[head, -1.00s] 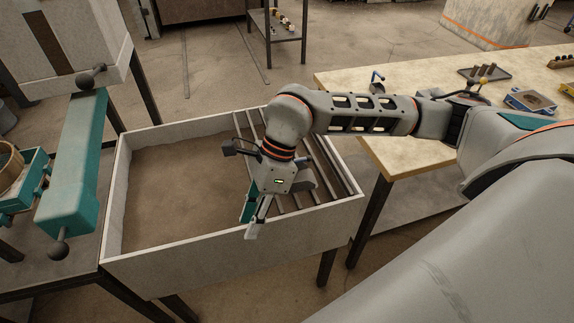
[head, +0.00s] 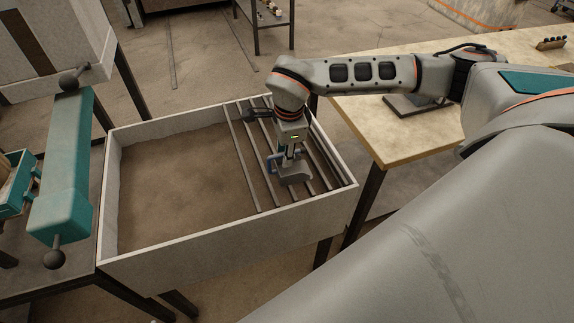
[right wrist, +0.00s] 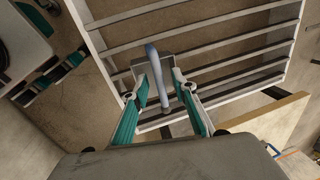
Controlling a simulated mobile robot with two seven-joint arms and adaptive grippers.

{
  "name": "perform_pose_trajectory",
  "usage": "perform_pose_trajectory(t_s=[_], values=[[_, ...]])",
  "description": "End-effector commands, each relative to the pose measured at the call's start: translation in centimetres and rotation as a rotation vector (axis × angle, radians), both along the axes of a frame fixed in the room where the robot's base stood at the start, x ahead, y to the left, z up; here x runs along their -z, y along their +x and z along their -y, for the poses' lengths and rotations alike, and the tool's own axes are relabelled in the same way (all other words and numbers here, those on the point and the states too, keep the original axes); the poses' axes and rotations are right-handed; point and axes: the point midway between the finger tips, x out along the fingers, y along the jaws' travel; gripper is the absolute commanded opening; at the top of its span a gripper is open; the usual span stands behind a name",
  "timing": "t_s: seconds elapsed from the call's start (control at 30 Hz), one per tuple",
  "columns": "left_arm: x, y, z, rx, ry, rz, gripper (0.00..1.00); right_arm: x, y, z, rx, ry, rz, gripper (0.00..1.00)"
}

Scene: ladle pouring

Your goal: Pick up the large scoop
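A grey metal scoop with a blue handle (right wrist: 157,72) lies on the bars of the rack at the right end of the sand box. In the head view the scoop (head: 296,174) is partly hidden by my right gripper (head: 289,156), which points down over it. In the right wrist view the two teal fingers of my right gripper (right wrist: 155,86) are spread apart, with the handle between them. A gap shows between the handle and the fingers, so the gripper is open. My left gripper is not in view.
The box (head: 215,258) has raised white walls around sand (head: 175,190) and a rack of dark bars (head: 241,150). A pale worktable (head: 385,140) stands close on the right. A teal block with black knobs (head: 62,165) stands at the left.

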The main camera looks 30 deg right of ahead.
Motion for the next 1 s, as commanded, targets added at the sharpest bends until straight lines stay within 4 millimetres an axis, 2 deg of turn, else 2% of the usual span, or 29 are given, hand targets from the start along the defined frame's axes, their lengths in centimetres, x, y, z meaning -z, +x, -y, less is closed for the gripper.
perform_pose_trajectory(t_s=[0.1, 0.37, 0.47, 0.5, 0.83, 1.0], values=[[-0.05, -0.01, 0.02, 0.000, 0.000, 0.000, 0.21, 1.05, 0.18, 0.06, 0.001, 0.000, 0.000, 0.27], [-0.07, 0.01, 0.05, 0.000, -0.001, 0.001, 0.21, 1.22, 0.25, 0.06, 0.000, 0.001, 0.001, 0.27], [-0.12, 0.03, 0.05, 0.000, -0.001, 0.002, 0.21, 1.22, 0.23, 0.06, 0.000, 0.001, 0.001, 0.01], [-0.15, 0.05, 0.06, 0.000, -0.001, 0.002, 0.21, 1.22, 0.24, 0.05, 0.000, 0.001, 0.001, 0.00], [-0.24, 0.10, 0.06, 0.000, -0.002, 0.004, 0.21, 1.13, 0.26, 0.05, 0.000, 0.000, 0.002, 0.00], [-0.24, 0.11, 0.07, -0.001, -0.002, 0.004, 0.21, 0.46, 0.30, 0.06, 0.000, 0.001, 0.002, 0.00]])
